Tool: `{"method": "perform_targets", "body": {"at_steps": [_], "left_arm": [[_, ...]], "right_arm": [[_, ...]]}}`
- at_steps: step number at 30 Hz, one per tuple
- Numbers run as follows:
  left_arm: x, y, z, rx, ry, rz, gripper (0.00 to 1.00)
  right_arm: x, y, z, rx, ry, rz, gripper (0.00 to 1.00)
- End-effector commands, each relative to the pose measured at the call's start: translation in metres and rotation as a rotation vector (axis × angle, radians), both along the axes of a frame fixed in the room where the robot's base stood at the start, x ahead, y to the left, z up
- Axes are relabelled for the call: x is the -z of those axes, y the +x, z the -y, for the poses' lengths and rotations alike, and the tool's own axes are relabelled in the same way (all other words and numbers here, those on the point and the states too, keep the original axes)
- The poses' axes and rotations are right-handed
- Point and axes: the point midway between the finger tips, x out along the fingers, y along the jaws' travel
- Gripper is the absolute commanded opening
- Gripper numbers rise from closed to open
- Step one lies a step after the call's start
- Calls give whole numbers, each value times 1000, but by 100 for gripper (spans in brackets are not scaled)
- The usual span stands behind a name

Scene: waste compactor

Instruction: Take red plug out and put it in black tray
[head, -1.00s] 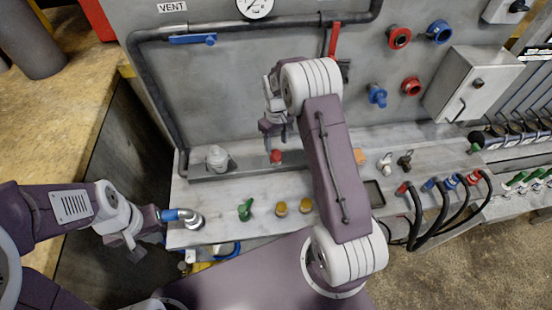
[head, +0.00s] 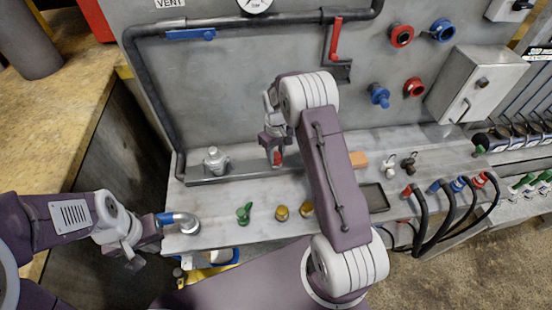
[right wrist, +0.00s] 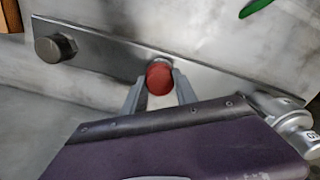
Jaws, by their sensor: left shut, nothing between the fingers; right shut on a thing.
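The red plug (head: 277,158) is at the metal strip (head: 240,173) along the back of the bench. My right gripper (head: 277,153) reaches down from above and is shut on it. In the right wrist view the plug's round red end (right wrist: 159,78) sits between the two grey fingers, over the strip; I cannot tell whether it is still seated. The black tray (head: 375,198) lies on the bench to the right of my right arm and looks empty. My left gripper (head: 135,254) is shut and empty, off the bench's left end.
A silver fitting (head: 215,160) stands on the strip's left. A green plug (head: 244,213) and yellow plugs (head: 282,213) stand in front. An orange block (head: 358,160) lies behind the tray. Black hoses (head: 418,225) with coloured ends are at right.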

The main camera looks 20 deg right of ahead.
Motion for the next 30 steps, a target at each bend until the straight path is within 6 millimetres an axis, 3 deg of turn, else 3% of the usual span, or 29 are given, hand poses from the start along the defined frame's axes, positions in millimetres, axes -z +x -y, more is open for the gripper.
{"method": "perform_targets", "body": {"at_steps": [3, 9, 19, 25, 30], "left_arm": [[-3, 0, 0, 0, 0, 0, 0], [-11, 0, 0, 0, 0, 0, 0], [-11, 0, 0, 0, 0, 0, 0], [-19, 0, 0, 0, 0, 0, 0], [-19, 0, 0, 0, 0, 0, 0]], "right_arm": [[-1, 0, 0, -58, 0, 1, 0], [-2, 0, 0, -401, 0, 0, 0], [-1, 0, 0, -475, 0, 1, 0], [-2, 1, 0, -815, 0, 1, 0], [-1, 1, 0, -905, -1, 3, 0]]}}
